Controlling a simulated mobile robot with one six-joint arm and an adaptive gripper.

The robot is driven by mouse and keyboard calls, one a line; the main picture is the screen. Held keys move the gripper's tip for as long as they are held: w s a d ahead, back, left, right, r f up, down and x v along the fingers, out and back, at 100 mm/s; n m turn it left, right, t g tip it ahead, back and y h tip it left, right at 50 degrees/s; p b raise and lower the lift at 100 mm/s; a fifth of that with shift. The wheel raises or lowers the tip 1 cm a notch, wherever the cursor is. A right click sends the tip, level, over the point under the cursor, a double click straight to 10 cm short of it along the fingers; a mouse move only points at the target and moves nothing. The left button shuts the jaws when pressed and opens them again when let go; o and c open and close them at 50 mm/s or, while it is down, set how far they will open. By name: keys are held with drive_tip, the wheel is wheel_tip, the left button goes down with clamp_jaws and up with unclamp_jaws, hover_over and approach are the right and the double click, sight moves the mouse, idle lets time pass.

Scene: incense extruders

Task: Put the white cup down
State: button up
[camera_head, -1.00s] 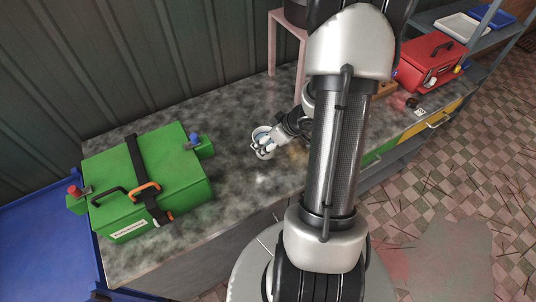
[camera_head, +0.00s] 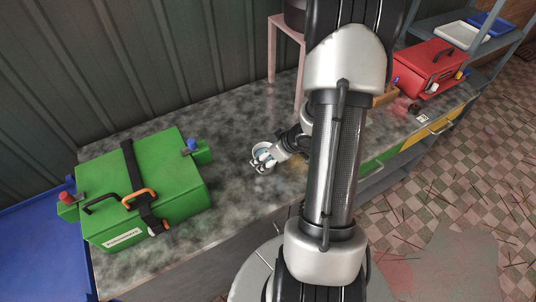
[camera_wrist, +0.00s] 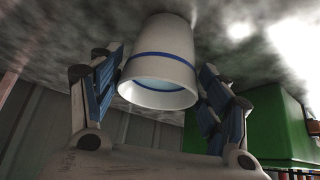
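The white cup (camera_head: 262,147) is over the grey stone counter, between the green box and my arm. In the wrist view the cup (camera_wrist: 160,60) is white with a blue band, its open mouth facing the camera and its base toward the counter top. My gripper (camera_head: 266,160) has its two fingers on opposite sides of the cup. I cannot tell whether the base touches the counter.
A green box (camera_head: 150,190) with a black strap and orange handle stands left of the cup. A red toolbox (camera_head: 430,70) stands at the far right. A pink stand (camera_head: 272,50) is behind the cup. The counter (camera_head: 228,122) is clear around the cup.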

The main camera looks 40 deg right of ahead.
drive_tip(key=shift+o, duration=1.2)
drive_tip(key=shift+r, duration=0.1)
drive_tip(key=shift+r, duration=0.25)
drive_tip(key=a+p+v, duration=0.1)
drive_tip(key=p+v, duration=0.6)
drive_tip(key=v, duration=0.4)
drive_tip(key=shift+s+d+r, duration=0.2)
drive_tip(key=shift+d+r, duration=0.1)
drive_tip(key=shift+d, duration=0.2)
